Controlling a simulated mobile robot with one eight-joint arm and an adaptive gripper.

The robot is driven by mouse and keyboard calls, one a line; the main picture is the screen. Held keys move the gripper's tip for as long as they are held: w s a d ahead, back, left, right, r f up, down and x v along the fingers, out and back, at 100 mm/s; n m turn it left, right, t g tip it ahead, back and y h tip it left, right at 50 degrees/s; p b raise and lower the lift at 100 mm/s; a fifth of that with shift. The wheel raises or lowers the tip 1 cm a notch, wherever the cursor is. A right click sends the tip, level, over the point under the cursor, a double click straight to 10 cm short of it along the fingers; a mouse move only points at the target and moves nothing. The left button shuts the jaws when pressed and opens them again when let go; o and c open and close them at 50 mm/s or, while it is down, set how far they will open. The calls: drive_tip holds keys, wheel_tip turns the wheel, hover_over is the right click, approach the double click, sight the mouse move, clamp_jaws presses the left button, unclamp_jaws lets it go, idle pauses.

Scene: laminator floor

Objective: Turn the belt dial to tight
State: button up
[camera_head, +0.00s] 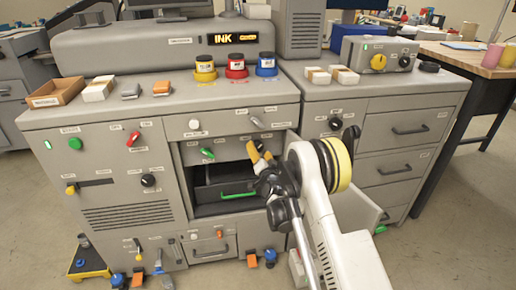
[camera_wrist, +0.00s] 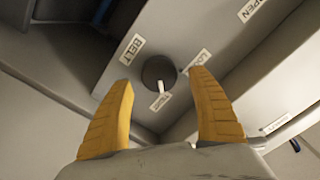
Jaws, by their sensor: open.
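The belt dial (camera_wrist: 159,72) is a dark round knob on a grey panel in the wrist view, under a "BELT" label (camera_wrist: 132,48). Its white pointer (camera_wrist: 161,86) points down towards a small label (camera_wrist: 160,102) that seems to read "TIGHT". Another label, seemingly "LOOSE" (camera_wrist: 197,62), is to its upper right. My gripper (camera_wrist: 164,80) is open, its yellow fingers on either side of the dial in the picture; I cannot tell whether they touch it. In the head view my gripper (camera_head: 259,156) is at the machine's open middle bay, and the dial cannot be made out.
An open bay with a black drawer and green handle (camera_head: 238,195) is left of my gripper. An opened grey panel (camera_head: 357,208) stands out behind my arm. Ink pots (camera_head: 236,67) stand on the machine top. The floor at the right front is clear.

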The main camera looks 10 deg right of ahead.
drive_tip(key=shift+s, duration=2.4)
drive_tip(key=shift+r, duration=0.1)
